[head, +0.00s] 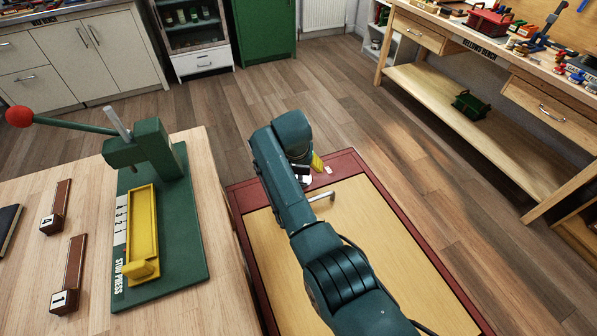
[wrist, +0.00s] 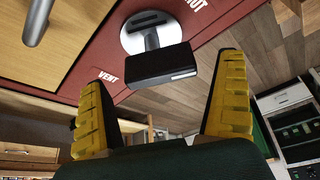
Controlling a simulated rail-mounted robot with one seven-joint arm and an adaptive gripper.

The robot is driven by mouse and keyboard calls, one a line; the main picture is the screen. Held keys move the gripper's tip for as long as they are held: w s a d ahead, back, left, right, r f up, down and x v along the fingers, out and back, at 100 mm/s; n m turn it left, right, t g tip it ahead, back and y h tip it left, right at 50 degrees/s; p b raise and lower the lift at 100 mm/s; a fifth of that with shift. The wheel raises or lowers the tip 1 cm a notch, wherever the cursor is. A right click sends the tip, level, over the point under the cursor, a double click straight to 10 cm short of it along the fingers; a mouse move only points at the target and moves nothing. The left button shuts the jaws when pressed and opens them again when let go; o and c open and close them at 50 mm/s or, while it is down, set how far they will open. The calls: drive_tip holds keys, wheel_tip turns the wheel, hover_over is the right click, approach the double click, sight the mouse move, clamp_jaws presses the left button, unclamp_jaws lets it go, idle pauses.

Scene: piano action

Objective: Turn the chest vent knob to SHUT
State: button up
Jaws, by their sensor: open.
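The chest vent knob is a dark block-shaped grip (wrist: 160,64) on a stem in front of a round silver plate (wrist: 140,28) in the wrist view. The plate sits on the chest's dark red border, between a "VENT" label (wrist: 107,77) and a partly cut-off label ending in "UT" (wrist: 194,12). A short pale mark shows on the grip's right end. My gripper (wrist: 164,72) is open, with its yellow fingers apart on either side of the grip and nothing held. In the head view my gripper (head: 316,162) is over the chest's far edge, and my arm hides most of the knob.
The chest (head: 395,237) has a pale wood panel with a metal handle (head: 321,197). A table with a green stud press (head: 185,245) stands at left. A bellows bench (head: 480,120) stands at right. Bare floor (head: 430,170) lies between chest and bench.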

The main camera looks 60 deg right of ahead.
drive_tip(key=shift+w+d+f, duration=0.1)
drive_tip(key=shift+d+f, duration=0.15)
drive_tip(key=shift+f, duration=0.3)
drive_tip(key=c, duration=1.2)
drive_tip(key=shift+o, duration=0.2)
drive_tip(key=shift+r, duration=0.1)
